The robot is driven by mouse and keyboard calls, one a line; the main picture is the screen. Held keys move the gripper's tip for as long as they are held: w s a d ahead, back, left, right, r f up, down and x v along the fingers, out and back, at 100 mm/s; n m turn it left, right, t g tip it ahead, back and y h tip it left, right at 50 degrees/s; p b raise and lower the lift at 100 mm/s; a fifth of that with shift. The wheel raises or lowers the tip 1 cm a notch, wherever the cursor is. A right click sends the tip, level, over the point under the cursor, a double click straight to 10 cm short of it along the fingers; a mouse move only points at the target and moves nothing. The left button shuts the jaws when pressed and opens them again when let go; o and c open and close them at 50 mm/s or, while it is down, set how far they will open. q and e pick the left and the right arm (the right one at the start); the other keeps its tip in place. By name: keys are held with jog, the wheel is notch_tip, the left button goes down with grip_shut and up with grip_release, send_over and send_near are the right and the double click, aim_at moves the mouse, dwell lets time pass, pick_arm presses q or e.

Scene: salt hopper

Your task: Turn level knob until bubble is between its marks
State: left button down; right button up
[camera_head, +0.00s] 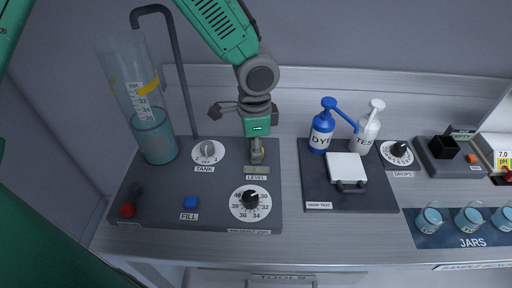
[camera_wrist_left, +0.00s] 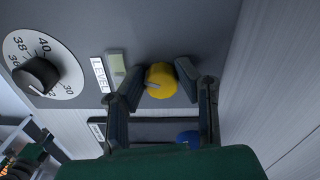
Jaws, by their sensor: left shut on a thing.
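The level knob (camera_wrist_left: 160,80) is a yellow round knob with a pointer line, seen in the left wrist view between my left gripper's fingers (camera_wrist_left: 158,88). In the head view my left gripper (camera_head: 257,150) reaches down from above onto the knob, which it mostly hides. The gripper is shut on the knob. The level vial (camera_head: 257,169) is a small pale window just in front of the gripper, above the LEVEL label. It also shows in the left wrist view (camera_wrist_left: 116,66). The bubble and its marks are too small to make out. My right gripper is not in view.
Around the level are the TANK knob (camera_head: 207,151), a numbered black dial (camera_head: 250,199), a blue FILL button (camera_head: 190,202) and a red-tipped lever (camera_head: 128,209). A clear cylinder (camera_head: 157,140) of blue liquid stands left. Bottles (camera_head: 322,128) and jars (camera_head: 430,219) stand right.

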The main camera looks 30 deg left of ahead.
pick_arm(q)
jog(key=shift+w+d+r, duration=0.1)
jog(key=shift+w+d, duration=0.2)
jog(key=shift+d, duration=0.05)
jog(key=shift+a, duration=0.1)
jog(key=shift+r+m+p, duration=0.2)
jog(key=shift+m+p, duration=0.5)
jog(key=shift+p, duration=0.45)
jog(key=shift+w+f+m+p, duration=0.15)
jog(key=shift+m+p, duration=0.35)
jog(key=shift+m, duration=0.1)
